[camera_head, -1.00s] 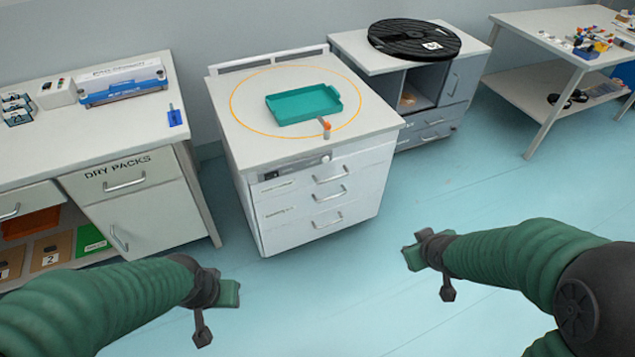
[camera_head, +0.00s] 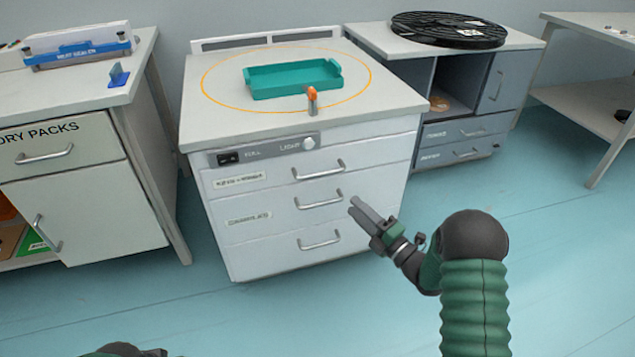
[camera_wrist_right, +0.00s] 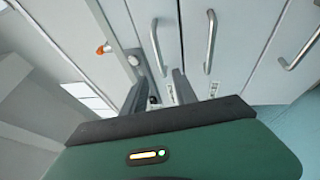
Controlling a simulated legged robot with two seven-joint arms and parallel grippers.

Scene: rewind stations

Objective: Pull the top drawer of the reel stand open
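A white cabinet (camera_head: 225,232) with three stacked drawers stands mid-view in the head view, all of them shut. Its top drawer (camera_head: 245,184) has a bar handle (camera_head: 319,170), below a control strip with a knob. A grey cabinet (camera_head: 430,158) to its right carries a black reel (camera_head: 447,30) and has two shut drawers. My right gripper (camera_head: 362,213) is open and empty, in front of the white cabinet's right side, lower than the top handle. In the right wrist view the top handle (camera_wrist_right: 157,45) shows beyond the spread fingers (camera_wrist_right: 158,95). Only a sliver of my left arm shows at the bottom edge.
A teal tray (camera_head: 290,91) and an orange-tipped peg (camera_head: 312,101) are on the white cabinet's top. A bench marked for dry packs (camera_head: 85,215) stands at left, a table (camera_head: 600,85) at right. The floor in front is clear.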

